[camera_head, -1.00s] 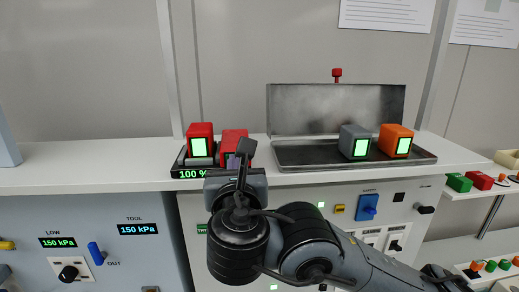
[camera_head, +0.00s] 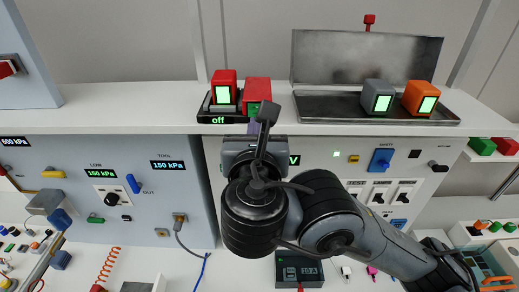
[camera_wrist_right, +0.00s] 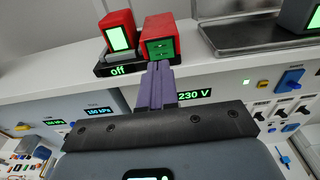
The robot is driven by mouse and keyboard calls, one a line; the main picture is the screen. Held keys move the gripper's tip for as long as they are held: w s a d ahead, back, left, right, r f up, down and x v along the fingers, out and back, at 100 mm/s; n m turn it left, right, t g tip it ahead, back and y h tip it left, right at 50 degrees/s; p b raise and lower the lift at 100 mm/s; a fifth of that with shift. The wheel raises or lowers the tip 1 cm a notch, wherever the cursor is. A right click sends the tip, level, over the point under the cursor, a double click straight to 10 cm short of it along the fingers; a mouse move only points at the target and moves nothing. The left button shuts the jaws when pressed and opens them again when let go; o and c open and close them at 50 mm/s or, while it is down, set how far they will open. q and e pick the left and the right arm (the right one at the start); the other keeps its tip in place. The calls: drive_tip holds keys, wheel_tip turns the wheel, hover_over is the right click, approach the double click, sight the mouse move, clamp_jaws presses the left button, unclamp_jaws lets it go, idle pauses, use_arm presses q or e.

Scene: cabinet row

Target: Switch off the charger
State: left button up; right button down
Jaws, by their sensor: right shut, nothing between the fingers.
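The charger (camera_head: 228,121) is a low black dock on the white shelf, and its display reads "off". It also shows in the right wrist view (camera_wrist_right: 118,70). One red battery block (camera_head: 224,88) with a lit green face stands on it, and another red block (camera_head: 257,90) stands beside that at the dock's right end, with a darker green face in the right wrist view (camera_wrist_right: 165,47). My right gripper (camera_wrist_right: 157,68) is shut and empty, its purple fingers just in front of and below the right red block. In the head view my wrist hides much of it. My left gripper is out of view.
A metal tray (camera_head: 313,113) with a raised lid holds a grey block (camera_head: 378,97) and an orange block (camera_head: 421,98) to the right. Below the shelf are panels with a blue safety knob (camera_head: 381,159) and several switches. The shelf left of the charger is clear.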

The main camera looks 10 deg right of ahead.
drive_tip(key=s+a+b, duration=0.1)
drive_tip(key=s, duration=0.6)
drive_tip(key=shift+s+r, duration=0.25)
drive_tip(key=shift+r, duration=0.1)
